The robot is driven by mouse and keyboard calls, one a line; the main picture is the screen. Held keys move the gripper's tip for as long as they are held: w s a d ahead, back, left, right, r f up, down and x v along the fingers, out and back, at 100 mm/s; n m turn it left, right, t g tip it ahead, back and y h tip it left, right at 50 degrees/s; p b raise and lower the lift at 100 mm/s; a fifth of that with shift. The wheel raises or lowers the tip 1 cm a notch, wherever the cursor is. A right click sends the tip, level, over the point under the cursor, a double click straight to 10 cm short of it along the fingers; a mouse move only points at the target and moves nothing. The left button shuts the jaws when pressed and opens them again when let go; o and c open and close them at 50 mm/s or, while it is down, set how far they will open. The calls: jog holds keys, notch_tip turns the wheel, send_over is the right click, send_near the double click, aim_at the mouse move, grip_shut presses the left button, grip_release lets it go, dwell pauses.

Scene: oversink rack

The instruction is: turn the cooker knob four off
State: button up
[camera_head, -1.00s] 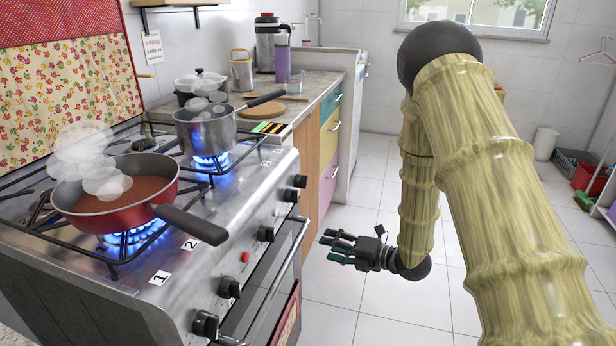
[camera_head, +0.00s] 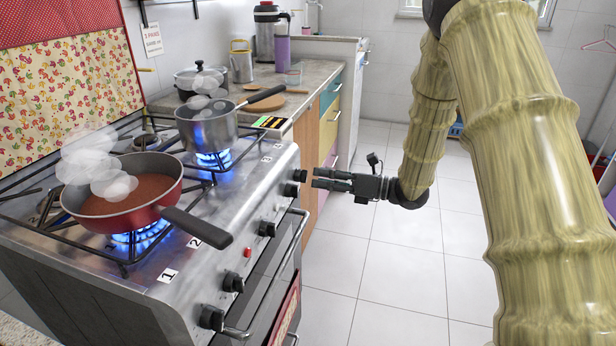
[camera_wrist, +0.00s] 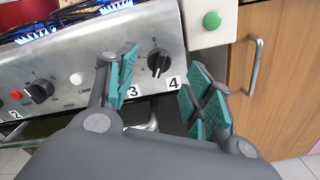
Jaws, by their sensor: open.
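Cooker knob four (camera_wrist: 158,62) is black and sits on the steel front panel near the labels 3 and 4 in the wrist view. In the head view it is the far knob (camera_head: 300,175) at the panel's right end. My gripper (camera_head: 316,178) is open, just in front of the panel. In the wrist view its teal-padded fingers (camera_wrist: 163,68) stand to either side of the knob, with no visible contact. The left finger covers part of the panel near label 3.
A steel pot (camera_head: 206,130) and a red pan (camera_head: 122,188) steam over blue flames. The pan's handle juts over the front edge. The oven's bar handle (camera_head: 290,248) runs below the knobs. A wooden cabinet door (camera_wrist: 265,85) is to the right. The floor is clear.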

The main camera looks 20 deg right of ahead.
aim_at(302, 176)
jog(key=shift+x, duration=2.5)
jog(key=shift+d, duration=0.1)
jog(key=c, duration=1)
